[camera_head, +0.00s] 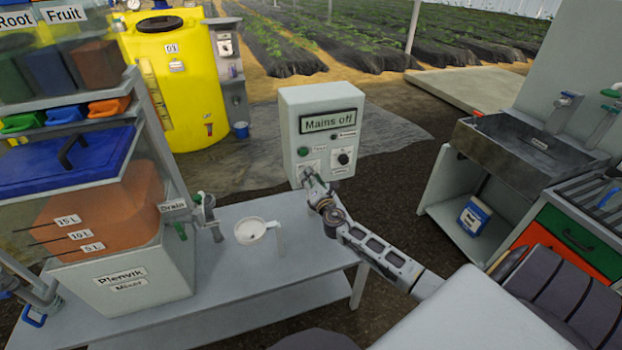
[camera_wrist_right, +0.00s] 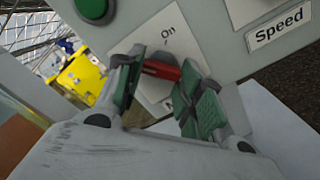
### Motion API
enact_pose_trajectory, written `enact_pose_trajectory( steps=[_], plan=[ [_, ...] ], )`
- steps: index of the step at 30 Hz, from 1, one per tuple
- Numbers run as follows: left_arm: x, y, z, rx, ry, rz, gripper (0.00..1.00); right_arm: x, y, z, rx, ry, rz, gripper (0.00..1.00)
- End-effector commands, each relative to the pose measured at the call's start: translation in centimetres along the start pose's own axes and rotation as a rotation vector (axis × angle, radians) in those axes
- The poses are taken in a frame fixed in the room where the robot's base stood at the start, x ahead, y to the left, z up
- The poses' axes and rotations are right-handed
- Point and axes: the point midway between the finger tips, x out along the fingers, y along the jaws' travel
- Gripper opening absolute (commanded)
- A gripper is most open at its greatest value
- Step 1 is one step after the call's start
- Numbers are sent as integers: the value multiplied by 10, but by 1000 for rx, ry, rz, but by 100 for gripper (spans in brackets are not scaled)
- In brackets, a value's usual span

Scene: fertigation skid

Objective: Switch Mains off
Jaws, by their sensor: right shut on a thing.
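The grey control box (camera_head: 291,112) stands at the back of the bench, and its display (camera_head: 332,121) reads "Mains off". In the right wrist view, a red switch handle (camera_wrist_right: 165,71) sits on a pale plate (camera_wrist_right: 146,44) marked "On". The handle lies roughly crosswise in that picture, not towards the "On" mark. My right gripper (camera_head: 308,178) is at the lower left of the box front. Its green-padded fingers (camera_wrist_right: 163,84) are on either side of the red handle and shut on it. They hide part of the plate below. My left gripper is not in view.
A green button (camera_wrist_right: 95,8) is close to my fingers, and a "Speed" label (camera_wrist_right: 278,26) is to the right. A black knob (camera_head: 343,158) is on the box front. A mixer tank (camera_head: 120,270) and a white funnel-like cup (camera_head: 250,231) stand on the bench (camera_head: 225,300).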

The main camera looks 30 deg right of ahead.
Motion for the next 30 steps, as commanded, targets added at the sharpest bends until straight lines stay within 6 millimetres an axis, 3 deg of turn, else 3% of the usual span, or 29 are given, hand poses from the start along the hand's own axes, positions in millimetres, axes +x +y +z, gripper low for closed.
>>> enact_pose_trajectory(
  steps=[11, 21, 22, 27, 30],
  plan=[
    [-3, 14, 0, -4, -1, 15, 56, -1, -2, -2, -108, 3, -1, 13],
    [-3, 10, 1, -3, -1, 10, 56, -1, -2, -2, -111, 3, -1, 13],
    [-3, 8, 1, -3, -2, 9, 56, -1, -2, -2, -111, 3, -1, 40],
    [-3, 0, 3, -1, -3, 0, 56, 0, -1, -1, -110, 2, -1, 59],
    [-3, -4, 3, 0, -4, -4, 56, 0, -1, -1, -109, 2, -1, 59]
  ],
)
